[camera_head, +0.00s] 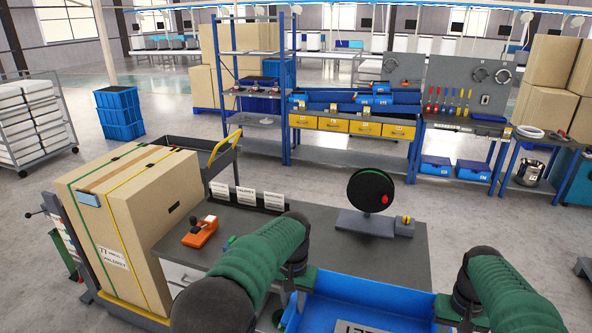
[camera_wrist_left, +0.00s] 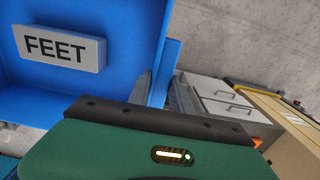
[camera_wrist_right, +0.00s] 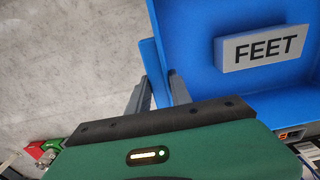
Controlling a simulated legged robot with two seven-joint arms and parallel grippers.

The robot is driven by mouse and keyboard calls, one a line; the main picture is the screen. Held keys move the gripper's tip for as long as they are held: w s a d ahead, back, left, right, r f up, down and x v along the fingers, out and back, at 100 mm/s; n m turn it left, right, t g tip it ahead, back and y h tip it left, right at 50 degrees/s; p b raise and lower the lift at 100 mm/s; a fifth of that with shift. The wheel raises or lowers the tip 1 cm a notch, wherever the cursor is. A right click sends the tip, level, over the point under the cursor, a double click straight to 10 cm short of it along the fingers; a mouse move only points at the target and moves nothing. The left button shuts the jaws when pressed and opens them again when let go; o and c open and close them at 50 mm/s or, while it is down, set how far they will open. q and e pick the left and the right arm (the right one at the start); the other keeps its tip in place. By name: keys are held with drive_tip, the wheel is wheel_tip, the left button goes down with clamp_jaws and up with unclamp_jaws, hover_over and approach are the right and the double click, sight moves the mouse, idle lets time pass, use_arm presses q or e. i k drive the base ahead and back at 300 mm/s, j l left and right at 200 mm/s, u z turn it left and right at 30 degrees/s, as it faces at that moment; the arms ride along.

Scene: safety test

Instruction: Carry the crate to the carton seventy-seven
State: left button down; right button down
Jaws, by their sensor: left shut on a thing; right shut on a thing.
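The blue crate (camera_head: 362,294) is low in front of me in the head view, cut off by the bottom edge. A block inside it reads FEET in the left wrist view (camera_wrist_left: 65,48) and the right wrist view (camera_wrist_right: 261,47). My left gripper (camera_head: 291,298) is shut on the crate's left side. My right gripper (camera_head: 456,308) is shut on its right side. Carton seventy-seven (camera_head: 160,220) is a large brown box with green and yellow straps and a 77 label, standing at the left on a yellow-edged base.
A grey workbench (camera_head: 300,247) stands just beyond the crate, right of the carton. It bears an orange tool (camera_head: 200,232), small signs and a black disc on a stand (camera_head: 370,192). A cart with a yellow handle (camera_head: 224,148) stands behind the carton. Shelving lines the back.

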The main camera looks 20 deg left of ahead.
sight(116, 172)
drive_tip(key=j, duration=5.35)
drive_tip(key=i, duration=0.05)
